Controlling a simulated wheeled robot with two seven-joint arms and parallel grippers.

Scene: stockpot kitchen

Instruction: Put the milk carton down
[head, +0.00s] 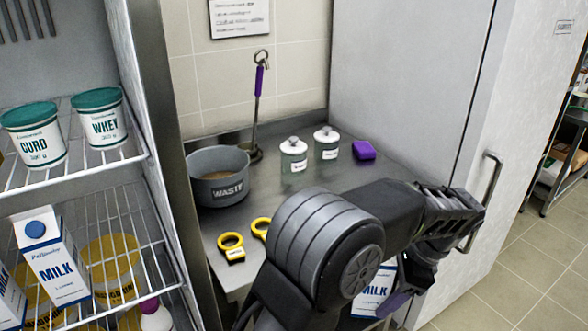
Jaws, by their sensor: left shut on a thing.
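My left gripper (402,290) is shut on a milk carton (372,294) at the lower middle right. The carton is white with blue "MILK" lettering. My right gripper is not in view.
CURD (34,137) and WHEY (99,118) tubs stand on the upper wire shelf (105,158). The steel counter (270,190) holds a grey WASTE pot (218,180), two lidded jars (293,158), a purple block (364,150) and yellow-ringed items (231,246). A door handle (487,190) juts out at right.

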